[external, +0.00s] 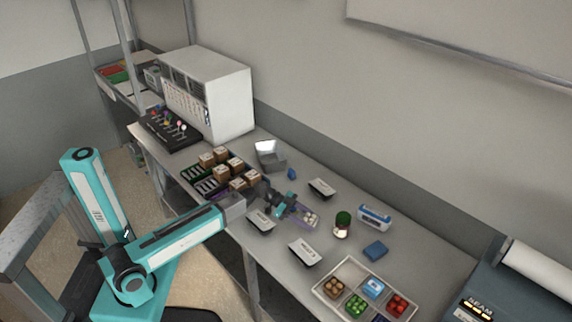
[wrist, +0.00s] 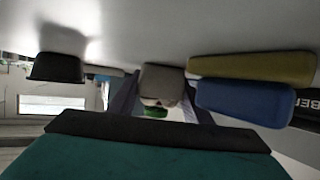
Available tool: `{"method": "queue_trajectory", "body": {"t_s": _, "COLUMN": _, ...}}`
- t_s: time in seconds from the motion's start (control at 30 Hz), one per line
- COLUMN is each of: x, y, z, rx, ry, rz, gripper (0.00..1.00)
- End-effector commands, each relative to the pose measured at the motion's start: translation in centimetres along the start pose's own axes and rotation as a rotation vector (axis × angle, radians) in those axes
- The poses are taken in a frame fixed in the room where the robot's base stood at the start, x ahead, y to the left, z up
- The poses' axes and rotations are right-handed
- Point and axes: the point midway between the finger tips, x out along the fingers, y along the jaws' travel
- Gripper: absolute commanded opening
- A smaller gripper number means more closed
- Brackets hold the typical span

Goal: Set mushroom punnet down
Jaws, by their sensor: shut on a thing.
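My gripper (external: 298,211) is at the end of my teal arm, low over the middle of the grey bench. It is shut on the mushroom punnet (external: 311,218), a small container with pale tops showing. In the wrist view a grey-beige shape (wrist: 162,80) sits between the dark fingers and appears to be the punnet. The fingers and wrist hide part of it. I cannot tell whether its base touches the bench.
A jar with a green top (external: 342,224) stands just right of the punnet. A blue block (external: 376,250) and a blue-white box (external: 374,216) are further right. A white tray (external: 322,292) of punnets lies at the front. Small card holders (external: 305,253) stand around. Brown boxes (external: 222,155) are left.

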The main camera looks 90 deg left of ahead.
Motion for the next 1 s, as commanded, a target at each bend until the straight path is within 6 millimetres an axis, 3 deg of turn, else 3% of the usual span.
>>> {"method": "queue_trajectory", "body": {"t_s": 0.03, "x": 0.0, "y": 0.0, "z": 0.1, "rx": 0.000, "ry": 0.000, "rz": 0.000, "gripper": 0.47}}
{"method": "queue_trajectory", "body": {"t_s": 0.13, "x": 0.0, "y": 0.0, "z": 0.0, "rx": 0.000, "ry": 0.000, "rz": 0.000, "gripper": 0.63}}
{"method": "queue_trajectory", "body": {"t_s": 0.67, "x": -0.1, "y": 0.0, "z": -0.4, "rx": 0.000, "ry": 0.000, "rz": 0.000, "gripper": 0.64}}
{"method": "queue_trajectory", "body": {"t_s": 1.0, "x": -4.6, "y": 0.0, "z": -0.1, "rx": 0.000, "ry": 0.000, "rz": -0.003, "gripper": 0.64}}
